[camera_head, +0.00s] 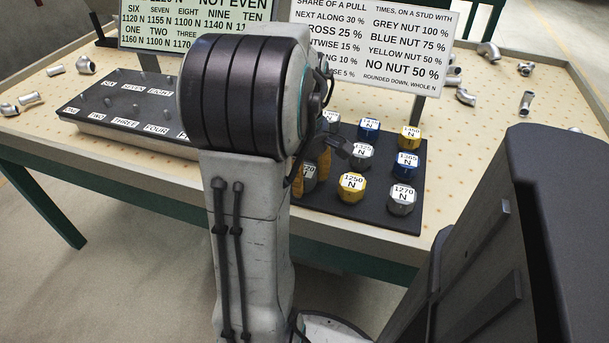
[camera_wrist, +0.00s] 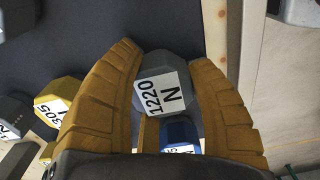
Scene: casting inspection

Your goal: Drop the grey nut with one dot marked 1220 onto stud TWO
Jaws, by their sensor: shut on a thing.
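The grey nut marked 1220 N (camera_wrist: 152,64) sits between the two yellow fingers of my gripper (camera_wrist: 162,72) in the wrist view. The fingers are shut on its sides. Its dots cannot be made out. In the head view my arm hides most of my gripper (camera_head: 311,168) and the nut, at the left side of the dark nut tray (camera_head: 372,219). I cannot tell whether the nut still touches the tray. The label TWO (camera_head: 97,117) is in the front row of the dark stud board (camera_head: 119,103) on the left of the table.
Two signs (camera_head: 372,40) rise behind. Pipe fittings (camera_head: 86,65) lie along the table's far parts. My arm blocks the middle view.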

